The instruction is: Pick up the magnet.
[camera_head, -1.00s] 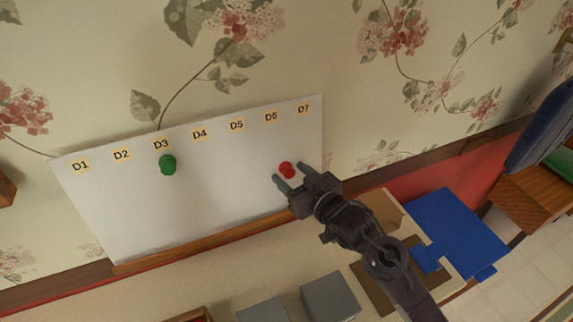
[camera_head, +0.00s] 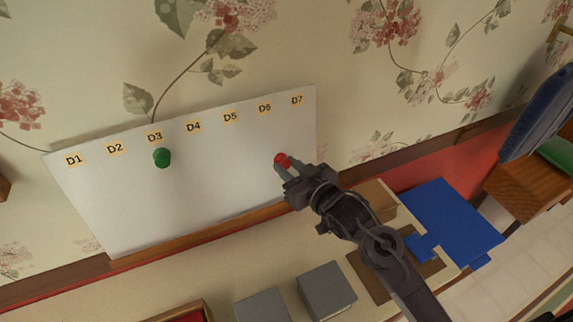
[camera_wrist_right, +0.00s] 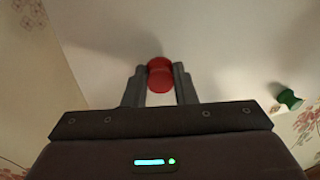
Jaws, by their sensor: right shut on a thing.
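A red magnet (camera_head: 282,159) is at the right part of the white board, below the D6 and D7 labels. My right gripper (camera_head: 283,166) is shut on it, with a finger on each side. In the right wrist view the red magnet (camera_wrist_right: 160,75) shows between the two fingertips (camera_wrist_right: 160,84). I cannot tell whether it still touches the board. A green magnet (camera_head: 162,158) is on the board under the D3 label; it also shows at the right of the right wrist view (camera_wrist_right: 290,98). My left gripper is not in view.
The white board (camera_head: 205,190) leans against floral wallpaper, with labels D1 to D7 along its top. Grey blocks (camera_head: 327,290), a blue object (camera_head: 450,220) and a wooden box (camera_head: 535,185) lie below and right. The middle of the board is clear.

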